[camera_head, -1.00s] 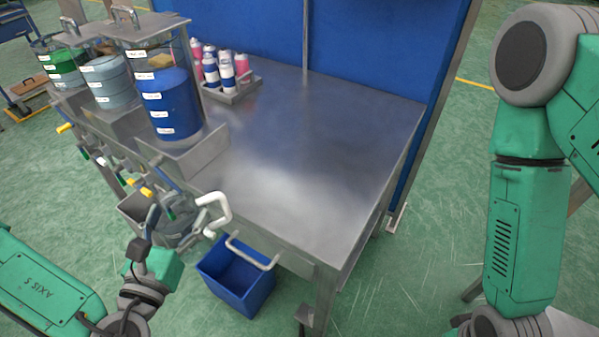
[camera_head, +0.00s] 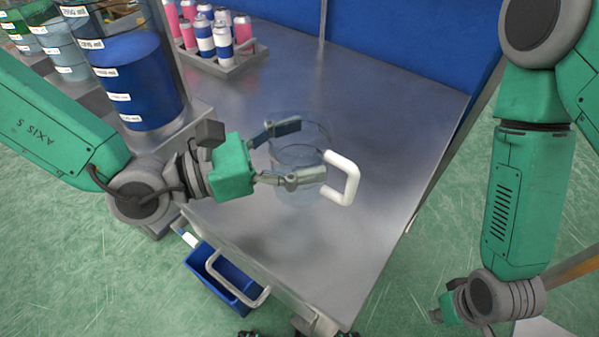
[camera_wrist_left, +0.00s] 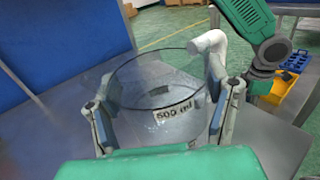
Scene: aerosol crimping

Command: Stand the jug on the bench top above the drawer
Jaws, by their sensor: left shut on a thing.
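The jug (camera_head: 300,148) is clear, with a white handle (camera_head: 346,178) on its right side. It is upright over the metal bench top (camera_head: 385,165); I cannot tell whether its base touches it. My left gripper (camera_head: 288,152) is shut on the jug, one finger on each side of its wall. In the left wrist view the jug (camera_wrist_left: 160,95) shows a "500 ml" label between the fingers. The drawer's handle (camera_head: 240,290) shows at the bench front, below and left of the jug. My right gripper (camera_head: 447,310) is low at the right, off the bench; its fingers are not clear.
A tray (camera_head: 228,68) of pink and blue-white cans stands at the back of the bench. Tanks of coloured liquid, one blue (camera_head: 138,85), stand at the left. A blue bin (camera_head: 222,275) is below the front edge. The bench right of the jug is clear.

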